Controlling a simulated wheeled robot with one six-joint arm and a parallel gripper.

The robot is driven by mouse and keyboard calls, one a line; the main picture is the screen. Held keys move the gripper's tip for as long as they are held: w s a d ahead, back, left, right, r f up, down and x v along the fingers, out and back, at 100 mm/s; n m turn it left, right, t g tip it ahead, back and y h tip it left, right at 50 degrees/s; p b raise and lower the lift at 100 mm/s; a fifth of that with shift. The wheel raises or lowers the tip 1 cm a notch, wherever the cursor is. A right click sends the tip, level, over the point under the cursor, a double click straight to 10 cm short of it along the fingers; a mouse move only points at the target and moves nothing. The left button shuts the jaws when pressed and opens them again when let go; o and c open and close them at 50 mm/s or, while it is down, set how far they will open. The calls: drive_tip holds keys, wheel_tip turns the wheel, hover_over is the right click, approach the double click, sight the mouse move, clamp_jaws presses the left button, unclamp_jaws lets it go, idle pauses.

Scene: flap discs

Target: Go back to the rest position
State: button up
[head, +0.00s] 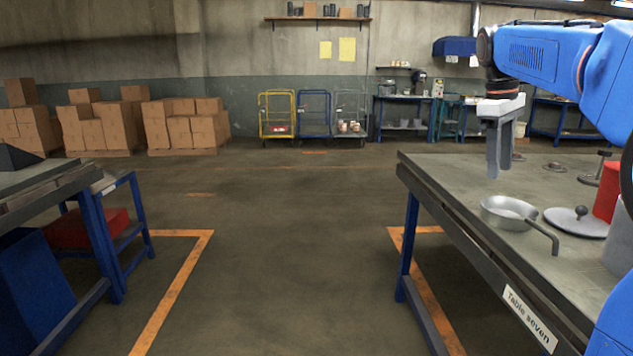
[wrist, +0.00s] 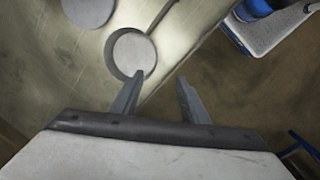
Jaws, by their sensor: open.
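My gripper (head: 501,150) hangs from my blue arm at the upper right of the head view, fingers pointing down. It is above the table marked "Table seven" (head: 437,170), near its left edge. In the wrist view my gripper (wrist: 160,85) shows two spread fingers with nothing between them. A grey metal pan (head: 508,213) with a bent handle stands on the table below and in front of the gripper. The pan also shows in the wrist view (wrist: 131,54), beyond the left fingertip and apart from it.
A round grey lid (head: 577,222) with a knob and a red container (head: 606,192) are right of the pan. Small metal parts (head: 558,168) lie farther back. Another table (head: 45,198) stands at the left. The floor (head: 290,250) between the tables is clear.

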drive_tip(key=s+a+f+m+t+y, duration=0.1)
drive_tip(key=s+a+f, duration=0.5)
drive_tip(key=s+f, duration=0.8)
drive_tip(key=s+a+f+m+t+y, duration=0.1)
drive_tip(key=s+a+f+m+t, duration=0.2)
drive_tip(key=s+f, duration=1.1)
drive_tip(key=s+a+m, duration=0.1)
drive_tip(key=a+m, duration=0.1)
drive_tip(key=a, duration=0.2)
drive_tip(key=shift+s+m+t, duration=0.4)
